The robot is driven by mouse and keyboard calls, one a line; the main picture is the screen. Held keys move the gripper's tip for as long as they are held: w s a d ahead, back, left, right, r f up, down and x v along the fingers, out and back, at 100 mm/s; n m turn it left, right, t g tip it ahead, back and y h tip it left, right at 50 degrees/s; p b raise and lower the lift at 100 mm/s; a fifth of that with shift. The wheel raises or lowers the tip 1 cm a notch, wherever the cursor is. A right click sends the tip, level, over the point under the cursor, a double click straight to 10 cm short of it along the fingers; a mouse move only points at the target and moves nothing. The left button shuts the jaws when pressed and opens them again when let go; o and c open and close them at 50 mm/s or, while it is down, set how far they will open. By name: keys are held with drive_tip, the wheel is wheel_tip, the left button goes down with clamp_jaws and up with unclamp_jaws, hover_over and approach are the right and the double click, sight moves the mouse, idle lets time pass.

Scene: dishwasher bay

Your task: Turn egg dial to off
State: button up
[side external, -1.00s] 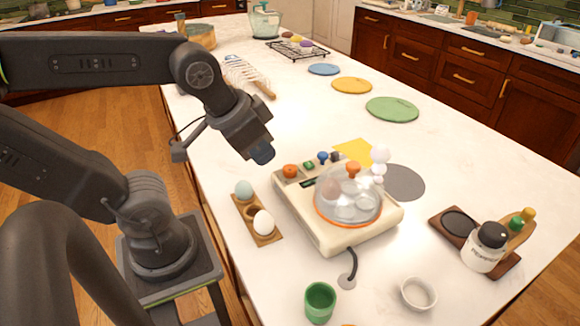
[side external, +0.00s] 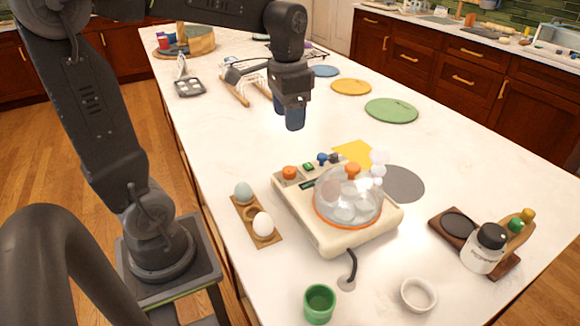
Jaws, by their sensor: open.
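A cream egg cooker (side external: 352,238) stands on the white counter with a clear dome (side external: 346,195) over several eggs and an orange knob on top. Its control panel at the back left carries an orange dial (side external: 289,173), a green button (side external: 308,167) and a blue knob (side external: 322,159). The dial's marking is too small to read. My gripper (side external: 289,117) points down above the counter, behind the control panel in this view. It is open and empty, apart from the dial.
A wooden egg holder (side external: 249,212) with two eggs stands left of the cooker. A green cup (side external: 319,303) and a white bowl (side external: 418,294) are in front. A wooden tray (side external: 447,231) with a bottle (side external: 484,247) is at right. Behind are green (side external: 391,110) and orange discs (side external: 351,87).

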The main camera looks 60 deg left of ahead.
sight(289, 169)
drive_tip(key=f, duration=1.4)
drive_tip(key=shift+w+a, duration=0.2)
drive_tip(key=shift+a, duration=0.05)
drive_tip(key=c, duration=0.9)
